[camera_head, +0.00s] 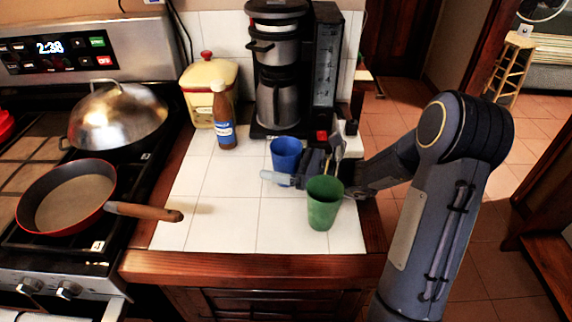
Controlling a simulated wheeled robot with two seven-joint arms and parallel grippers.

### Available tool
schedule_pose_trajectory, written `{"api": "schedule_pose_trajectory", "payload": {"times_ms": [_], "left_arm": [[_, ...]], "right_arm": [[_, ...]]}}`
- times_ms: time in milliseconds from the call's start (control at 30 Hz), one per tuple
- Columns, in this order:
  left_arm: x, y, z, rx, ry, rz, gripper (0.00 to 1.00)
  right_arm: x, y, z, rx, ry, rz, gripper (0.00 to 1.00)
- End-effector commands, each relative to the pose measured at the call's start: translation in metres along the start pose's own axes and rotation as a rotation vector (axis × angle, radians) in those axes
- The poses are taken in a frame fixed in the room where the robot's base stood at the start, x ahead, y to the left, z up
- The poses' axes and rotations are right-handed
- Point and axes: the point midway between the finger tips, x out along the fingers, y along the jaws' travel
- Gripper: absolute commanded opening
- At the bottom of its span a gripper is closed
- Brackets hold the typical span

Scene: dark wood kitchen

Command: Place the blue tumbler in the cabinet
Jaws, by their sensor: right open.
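The blue tumbler (285,153) stands upright on the white tiled counter (220,212), in front of the coffee maker. My right gripper (283,178) reaches in from the right at the tumbler's near side. One pale fingertip shows in front of the tumbler's lower part; the other finger is hidden or hard to make out. The gripper is open, and I cannot tell whether it touches the tumbler. A green tumbler (322,205) stands just in front of the gripper and hides part of it. My left gripper is not in view. No open cabinet shows.
A coffee maker (279,100), a brown bottle (223,118) and a yellow canister (208,82) stand behind. A stove with a red pan (65,200) and a domed lid (118,115) is at left; the pan's handle overhangs the counter.

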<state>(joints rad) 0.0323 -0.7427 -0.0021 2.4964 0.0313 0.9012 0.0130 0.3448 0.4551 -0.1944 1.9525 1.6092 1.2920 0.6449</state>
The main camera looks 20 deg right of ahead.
Motion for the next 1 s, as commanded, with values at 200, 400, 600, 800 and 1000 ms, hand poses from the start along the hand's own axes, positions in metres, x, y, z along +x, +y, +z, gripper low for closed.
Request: {"api": "schedule_pose_trajectory", "payload": {"times_ms": [200,400,600,800,1000], "left_arm": [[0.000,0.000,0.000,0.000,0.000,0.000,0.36],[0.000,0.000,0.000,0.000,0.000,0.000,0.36],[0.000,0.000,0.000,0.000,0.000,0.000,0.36],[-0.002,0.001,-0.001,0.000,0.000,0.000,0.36],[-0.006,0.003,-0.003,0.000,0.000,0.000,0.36]], "right_arm": [[0.000,0.000,0.000,0.000,0.000,0.000,0.71],[-0.001,0.000,0.000,0.000,0.000,0.000,0.45],[-0.001,0.000,0.000,0.000,0.000,0.000,0.33],[0.000,0.001,0.012,-0.002,-0.001,0.000,0.33],[-0.001,0.005,0.052,-0.006,-0.002,0.000,0.33]]}}
